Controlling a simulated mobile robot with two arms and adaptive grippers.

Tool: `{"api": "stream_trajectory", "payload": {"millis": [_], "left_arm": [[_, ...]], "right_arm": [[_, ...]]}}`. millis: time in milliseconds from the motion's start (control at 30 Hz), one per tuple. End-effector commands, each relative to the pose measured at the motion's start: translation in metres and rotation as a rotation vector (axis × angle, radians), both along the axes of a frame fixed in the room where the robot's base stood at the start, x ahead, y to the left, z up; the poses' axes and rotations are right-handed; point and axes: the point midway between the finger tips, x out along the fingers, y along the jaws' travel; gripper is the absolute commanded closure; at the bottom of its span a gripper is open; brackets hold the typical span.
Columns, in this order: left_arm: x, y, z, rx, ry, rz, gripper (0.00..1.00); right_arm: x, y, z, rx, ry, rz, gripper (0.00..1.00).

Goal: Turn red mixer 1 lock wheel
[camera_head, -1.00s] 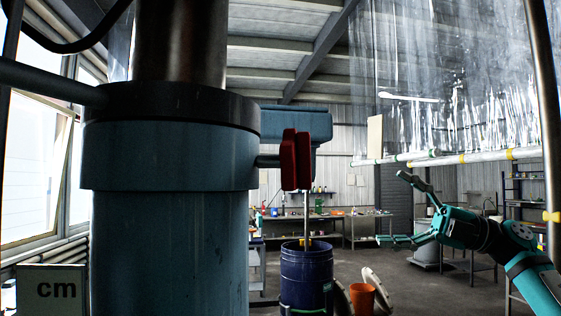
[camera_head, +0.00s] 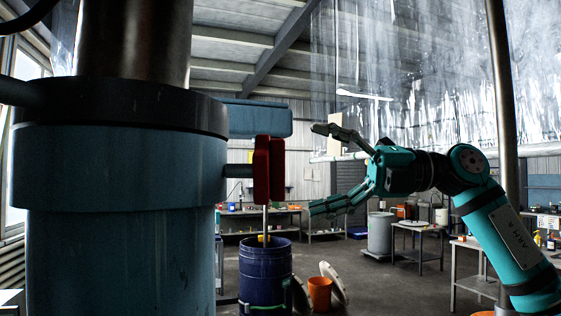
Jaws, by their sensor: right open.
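The red lock wheel (camera_head: 268,170) shows edge-on in the head view, on a short dark shaft at the right side of the blue mixer column (camera_head: 115,200). My right gripper (camera_head: 318,168) comes in from the right, with its fingers spread wide and pointing left toward the wheel. It is open and empty, and a gap shows between its fingertips and the wheel. How far apart they are in depth is hard to tell. My left gripper is not in view.
A blue drum (camera_head: 265,275) with a rod in it stands below the wheel. An orange bucket (camera_head: 319,293) and a pale lid (camera_head: 333,283) are beside it. A vertical metal pole (camera_head: 503,110) and a clear plastic curtain (camera_head: 425,75) are at right. Workbenches stand behind.

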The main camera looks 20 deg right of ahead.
Motion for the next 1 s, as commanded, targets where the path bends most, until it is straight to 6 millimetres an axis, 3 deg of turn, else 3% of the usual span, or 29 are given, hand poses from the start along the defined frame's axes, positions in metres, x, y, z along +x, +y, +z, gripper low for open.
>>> {"api": "stream_trajectory", "payload": {"millis": [100, 300, 700, 1000], "left_arm": [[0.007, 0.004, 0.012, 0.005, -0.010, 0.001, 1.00], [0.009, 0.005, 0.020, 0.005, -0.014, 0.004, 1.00], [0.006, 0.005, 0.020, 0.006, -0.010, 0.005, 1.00], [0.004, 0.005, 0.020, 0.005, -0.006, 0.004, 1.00]], "right_arm": [[0.007, 0.024, 0.003, -0.001, 0.001, 0.003, 0.00], [0.016, 0.048, 0.002, 0.001, 0.000, 0.001, 0.00], [0.018, 0.057, 0.000, 0.001, 0.001, 0.000, 0.00], [0.018, 0.056, 0.000, 0.001, 0.001, 0.000, 0.37]]}}
